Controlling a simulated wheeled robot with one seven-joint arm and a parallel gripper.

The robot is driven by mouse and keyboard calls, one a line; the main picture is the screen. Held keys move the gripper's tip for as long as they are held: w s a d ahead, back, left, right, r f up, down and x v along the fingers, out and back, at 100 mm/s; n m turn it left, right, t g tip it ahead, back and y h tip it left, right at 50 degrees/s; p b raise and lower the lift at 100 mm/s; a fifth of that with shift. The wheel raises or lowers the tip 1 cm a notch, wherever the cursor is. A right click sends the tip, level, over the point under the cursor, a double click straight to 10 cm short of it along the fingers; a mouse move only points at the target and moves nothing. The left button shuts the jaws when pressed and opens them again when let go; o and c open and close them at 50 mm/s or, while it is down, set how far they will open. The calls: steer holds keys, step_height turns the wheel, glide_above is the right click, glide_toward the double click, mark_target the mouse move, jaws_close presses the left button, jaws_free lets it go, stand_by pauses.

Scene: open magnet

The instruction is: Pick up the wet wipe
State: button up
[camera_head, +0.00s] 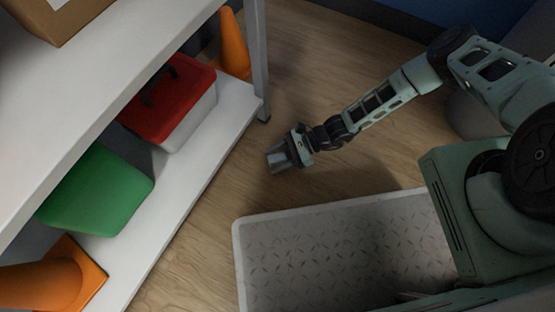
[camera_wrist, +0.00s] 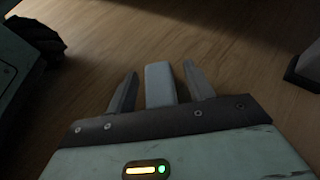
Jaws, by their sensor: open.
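A small pale grey-white block, which looks like the wet wipe (camera_wrist: 160,86), lies between the two fingers of my gripper (camera_wrist: 160,74) in the wrist view. The fingers are open, with narrow gaps visible on both sides of it. In the head view my gripper (camera_head: 279,157) is low over the wooden floor, near the front leg of the shelf. The item is hard to make out there between the fingers. Its lower end is hidden by the gripper body in the wrist view.
A white shelf unit (camera_head: 190,188) stands at left with a red-lidded box (camera_head: 168,92), a green box (camera_head: 98,190) and orange cones (camera_head: 234,45). Its metal leg (camera_head: 260,60) is close to my gripper. A cardboard box (camera_head: 62,18) sits on top. Floor around the gripper is clear.

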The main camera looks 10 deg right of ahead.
mark_target(277, 157)
steer(key=c, duration=1.1)
steer(key=shift+r, duration=0.1)
step_height(277, 157, up, 10)
steer(key=p, duration=0.6)
steer(key=shift+p, duration=0.3)
